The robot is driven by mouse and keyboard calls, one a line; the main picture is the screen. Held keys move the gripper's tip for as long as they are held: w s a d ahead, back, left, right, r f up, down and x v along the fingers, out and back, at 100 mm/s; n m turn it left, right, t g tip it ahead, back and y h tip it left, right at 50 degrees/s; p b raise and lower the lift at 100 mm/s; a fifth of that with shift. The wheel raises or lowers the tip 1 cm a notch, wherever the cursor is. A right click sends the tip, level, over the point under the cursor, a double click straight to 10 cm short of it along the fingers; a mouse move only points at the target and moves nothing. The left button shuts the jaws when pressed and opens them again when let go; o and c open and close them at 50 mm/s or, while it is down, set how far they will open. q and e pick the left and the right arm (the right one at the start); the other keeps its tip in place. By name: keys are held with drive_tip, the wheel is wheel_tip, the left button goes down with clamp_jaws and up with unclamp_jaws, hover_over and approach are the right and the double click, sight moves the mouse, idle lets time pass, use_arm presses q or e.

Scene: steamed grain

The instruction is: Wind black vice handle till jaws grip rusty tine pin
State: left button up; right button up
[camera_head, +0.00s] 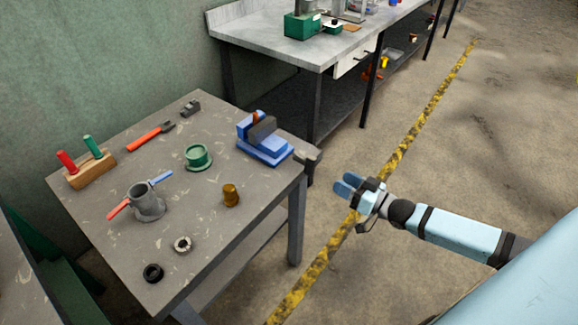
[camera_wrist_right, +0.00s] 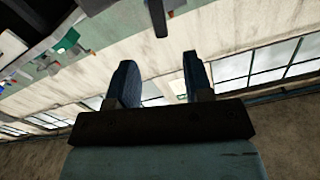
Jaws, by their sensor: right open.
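A blue vice (camera_head: 268,155) with dark grey jaws sits at the right corner of the workbench. A rusty brown pin (camera_head: 255,116) shows at its jaws; whether they touch it I cannot tell. A dark piece (camera_head: 312,160), which looks like the black vice handle, sticks out past the bench edge. My right gripper (camera_head: 347,184) is open and empty, to the right of the handle and apart from it. Its two blue fingers show in the right wrist view (camera_wrist_right: 159,78), with a dark bar (camera_wrist_right: 156,17) beyond them that may be the handle. My left gripper is out of view.
The workbench (camera_head: 220,115) also holds a green flanged part (camera_head: 198,156), a grey part (camera_head: 146,203), a brass cylinder (camera_head: 231,194), dark rings and a wooden block (camera_head: 92,171) with tools. A second bench (camera_head: 335,45) stands behind. Floor to the right is clear.

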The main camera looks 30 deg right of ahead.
sight(308, 163)
drive_tip(key=x, duration=1.3)
drive_tip(key=shift+w+b, duration=0.2)
drive_tip(key=shift+b, duration=0.1)
clamp_jaws()
drive_tip(key=shift+r+m+p, duration=0.15)
drive_tip(key=shift+m+p, duration=0.25)
drive_tip(key=shift+p, duration=0.1)
unclamp_jaws()
